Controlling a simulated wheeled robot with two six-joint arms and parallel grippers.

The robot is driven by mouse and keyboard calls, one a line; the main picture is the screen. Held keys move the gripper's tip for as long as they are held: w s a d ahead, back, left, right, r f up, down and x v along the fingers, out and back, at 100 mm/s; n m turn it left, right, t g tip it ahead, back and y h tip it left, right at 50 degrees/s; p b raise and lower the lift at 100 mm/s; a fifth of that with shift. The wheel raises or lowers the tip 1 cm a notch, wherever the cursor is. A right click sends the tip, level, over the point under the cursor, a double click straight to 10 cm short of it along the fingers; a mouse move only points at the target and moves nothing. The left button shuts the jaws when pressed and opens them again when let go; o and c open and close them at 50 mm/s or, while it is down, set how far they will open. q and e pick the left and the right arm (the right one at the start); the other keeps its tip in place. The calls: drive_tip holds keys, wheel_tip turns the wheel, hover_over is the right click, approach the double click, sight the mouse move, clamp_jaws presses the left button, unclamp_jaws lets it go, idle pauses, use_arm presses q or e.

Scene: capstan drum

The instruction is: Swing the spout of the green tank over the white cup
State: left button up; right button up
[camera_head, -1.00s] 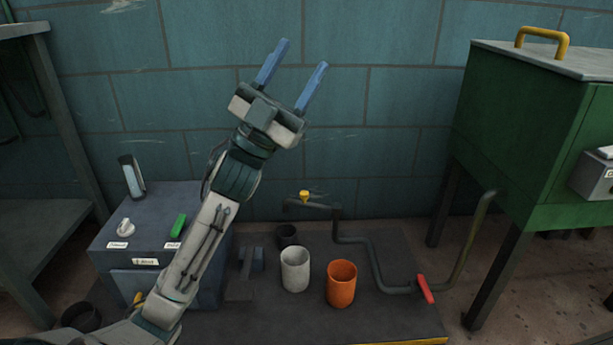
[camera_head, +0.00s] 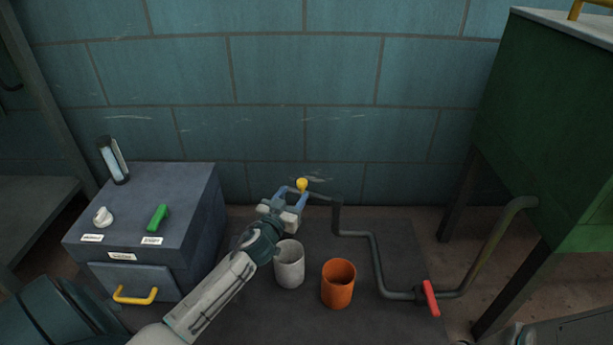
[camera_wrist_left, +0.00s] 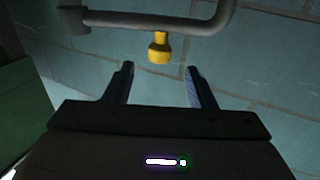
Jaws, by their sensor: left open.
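The green tank (camera_head: 535,130) stands on legs at the right. Its grey pipe (camera_head: 375,262) runs left past a red lever (camera_head: 430,298) and rises to the spout (camera_head: 322,197). A yellow knob (camera_head: 302,185) sits on the spout near its end; it also shows in the left wrist view (camera_wrist_left: 159,47). My left gripper (camera_head: 293,193) is open, its blue fingers around or just short of the knob in the head view. In the wrist view the knob lies beyond the fingertips, between their lines. The white cup (camera_head: 289,265) stands below the gripper, partly hidden by it.
An orange cup (camera_head: 338,283) stands right of the white cup. A grey-blue box (camera_head: 150,225) with a green switch (camera_head: 157,217), white knob (camera_head: 103,216) and yellow handle (camera_head: 135,295) stands at the left. The dark mat is clear between the orange cup and pipe.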

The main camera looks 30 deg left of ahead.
use_arm(q)
drive_tip(key=w+a, duration=0.1)
drive_tip(key=w, duration=0.7)
drive_tip(key=shift+w+a, duration=0.15)
drive_tip(key=shift+w, duration=0.2)
drive_tip(key=shift+c, duration=0.2)
clamp_jaws()
